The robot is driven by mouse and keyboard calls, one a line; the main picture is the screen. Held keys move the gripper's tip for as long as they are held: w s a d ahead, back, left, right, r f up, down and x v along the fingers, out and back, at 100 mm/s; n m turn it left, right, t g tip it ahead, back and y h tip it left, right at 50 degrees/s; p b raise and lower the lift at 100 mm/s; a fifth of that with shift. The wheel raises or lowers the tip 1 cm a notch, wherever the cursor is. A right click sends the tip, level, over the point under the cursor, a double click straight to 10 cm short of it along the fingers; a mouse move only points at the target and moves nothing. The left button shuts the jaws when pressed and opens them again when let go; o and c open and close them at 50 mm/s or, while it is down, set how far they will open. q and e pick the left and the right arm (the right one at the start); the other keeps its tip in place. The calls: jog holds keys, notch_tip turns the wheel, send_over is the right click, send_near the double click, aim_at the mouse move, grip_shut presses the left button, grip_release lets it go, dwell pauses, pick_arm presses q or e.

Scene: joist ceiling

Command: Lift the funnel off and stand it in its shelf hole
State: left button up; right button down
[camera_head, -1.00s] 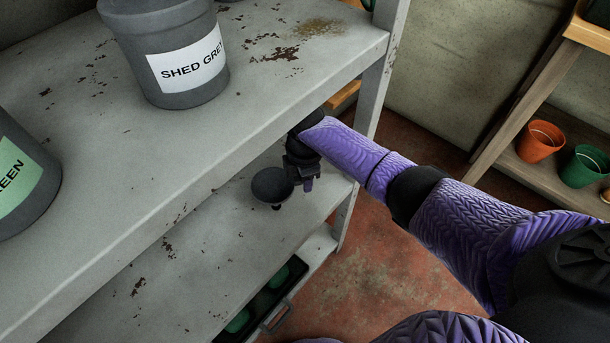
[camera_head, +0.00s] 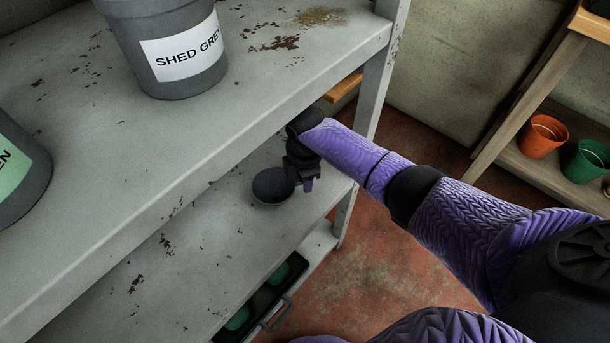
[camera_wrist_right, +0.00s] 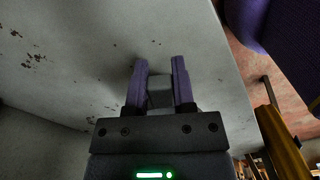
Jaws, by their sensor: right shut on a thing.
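The funnel (camera_head: 272,186) is a dark, round-mouthed piece at the lower shelf (camera_head: 205,235), near its right end. Its wide mouth faces up, and its spout is not visible. My right gripper (camera_head: 303,182) is beside it on the right and shut on it. In the right wrist view, the two purple fingers (camera_wrist_right: 161,88) close on a small grey piece (camera_wrist_right: 160,93), which I take to be part of the funnel. I cannot tell whether the funnel's spout is in a hole; no hole shows. My left gripper is not in view.
The upper shelf (camera_head: 120,160) overhangs close to my right wrist and holds a grey can labelled SHED GRE (camera_head: 165,45) and another can (camera_head: 20,180). A shelf post (camera_head: 375,90) stands behind my arm. A black tray (camera_head: 268,300) with green things is below.

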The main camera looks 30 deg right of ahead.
jog(key=shift+f, duration=0.6)
jog(key=c, duration=0.9)
grip_release()
jog(key=shift+f+b, duration=0.1)
jog(key=shift+b, duration=0.25)
jog(key=o, duration=0.5)
jog(key=shift+c, duration=0.2)
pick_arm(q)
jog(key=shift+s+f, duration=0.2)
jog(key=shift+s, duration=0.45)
pick_arm(e)
jog(key=shift+o, duration=0.3)
